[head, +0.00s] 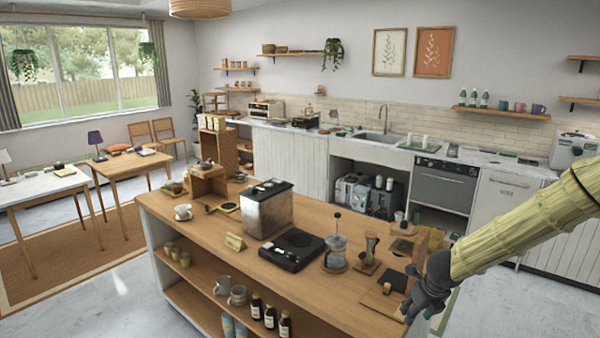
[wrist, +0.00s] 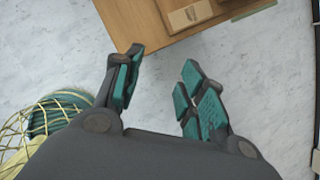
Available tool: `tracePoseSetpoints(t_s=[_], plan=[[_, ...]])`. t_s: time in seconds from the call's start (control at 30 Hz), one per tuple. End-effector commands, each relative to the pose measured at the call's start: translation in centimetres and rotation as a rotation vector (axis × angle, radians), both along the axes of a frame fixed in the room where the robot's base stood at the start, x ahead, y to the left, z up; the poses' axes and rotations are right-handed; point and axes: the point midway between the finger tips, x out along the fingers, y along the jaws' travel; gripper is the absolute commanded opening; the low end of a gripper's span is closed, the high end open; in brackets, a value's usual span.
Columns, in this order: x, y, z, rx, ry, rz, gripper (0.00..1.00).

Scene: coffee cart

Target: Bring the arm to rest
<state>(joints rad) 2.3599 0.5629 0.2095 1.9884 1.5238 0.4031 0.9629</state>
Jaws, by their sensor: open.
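My gripper (wrist: 158,92) shows in the wrist view with its teal-padded fingers spread apart and nothing between them. It hangs over the pale marbled floor (wrist: 60,50), close to a corner of the wooden counter (wrist: 135,22). In the head view my gripper (head: 415,308) is at the lower right, beside the right end of the wooden island counter (head: 225,232). My arm, in a pale yellow sleeve, reaches in from the right edge. The fingertips are hard to make out there.
The island bears a metal box (head: 266,208), a black hot plate (head: 292,249), a French press (head: 336,245) and a white cup (head: 183,212). In the wrist view a wooden block (wrist: 188,16) lies near the counter edge. A teal round thing in yellow netting (wrist: 62,112) shows at the left.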

Motion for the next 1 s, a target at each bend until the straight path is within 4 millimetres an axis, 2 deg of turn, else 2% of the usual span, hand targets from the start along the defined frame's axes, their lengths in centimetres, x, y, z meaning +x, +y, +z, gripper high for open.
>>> tracePoseSetpoints(t_s=[0.03,0.27,0.47,0.57,0.7,0.87,1.0], plan=[[-0.5,0.3,-1.2,-0.024,0.013,0.037,0.40],[-3.5,0.7,-5.5,-0.150,0.063,0.238,0.40],[-7.5,1.0,-10.9,-0.297,0.133,0.516,0.40],[-10.7,1.4,-14.7,-0.394,0.181,0.739,0.40],[-16.0,2.1,-19.9,-0.516,0.247,1.112,0.40],[-22.3,3.4,-24.9,-0.605,0.290,1.552,0.40],[-28.1,5.0,-28.5,-0.640,0.286,1.944,0.40]])
